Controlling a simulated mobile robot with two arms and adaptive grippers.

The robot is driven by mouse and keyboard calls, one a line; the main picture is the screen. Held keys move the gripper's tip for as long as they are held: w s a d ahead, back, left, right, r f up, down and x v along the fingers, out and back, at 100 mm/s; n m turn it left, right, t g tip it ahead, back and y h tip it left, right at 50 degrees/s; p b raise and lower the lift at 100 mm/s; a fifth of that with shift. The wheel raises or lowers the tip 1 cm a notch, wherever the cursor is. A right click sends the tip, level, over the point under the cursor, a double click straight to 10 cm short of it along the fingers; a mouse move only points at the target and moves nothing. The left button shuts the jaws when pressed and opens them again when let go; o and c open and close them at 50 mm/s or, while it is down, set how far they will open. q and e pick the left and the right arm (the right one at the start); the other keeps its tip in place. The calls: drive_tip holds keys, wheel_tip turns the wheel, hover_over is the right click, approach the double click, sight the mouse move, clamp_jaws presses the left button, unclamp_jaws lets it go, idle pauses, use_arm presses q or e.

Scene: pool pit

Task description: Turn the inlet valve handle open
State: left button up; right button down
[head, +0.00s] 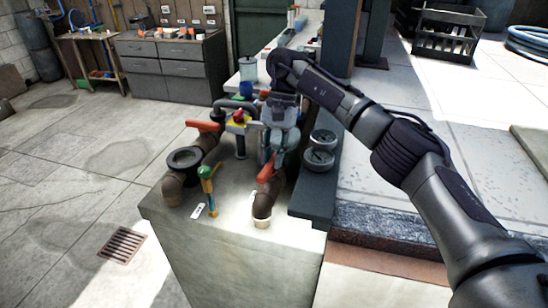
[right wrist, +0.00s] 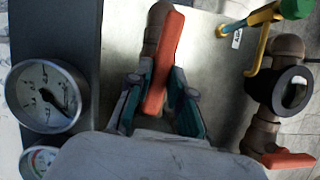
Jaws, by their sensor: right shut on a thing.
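A long red valve handle (head: 267,169) sits on a brown pipe (head: 263,203) on top of the concrete block. My right gripper (head: 275,153) reaches down to it from above. In the right wrist view the teal-padded fingers (right wrist: 170,95) stand on both sides of the red handle (right wrist: 163,65) and are shut on it. The handle runs roughly in line with the pipe there. A second red handle (head: 203,126) sits on another pipe to the left, apart from the gripper. No label readable here tells which one is the inlet. My left gripper is not in view.
Two round gauges (head: 319,148) stand close right of the gripper. A green-and-yellow valve piece (head: 208,187), a black flange (head: 185,158) and a small tag (head: 198,211) are to the left.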

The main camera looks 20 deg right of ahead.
drive_tip(key=shift+a+n, duration=0.1)
drive_tip(key=shift+n, duration=0.6)
drive_tip(key=shift+h, duration=0.3)
drive_tip(key=c, duration=1)
unclamp_jaws()
drive_tip(key=shift+c, duration=0.2)
drive_tip(key=shift+w+r, duration=0.1)
drive_tip(key=shift+v, duration=3.7)
drive_tip(key=shift+w+a, duration=0.1)
drive_tip(key=shift+w, duration=0.05)
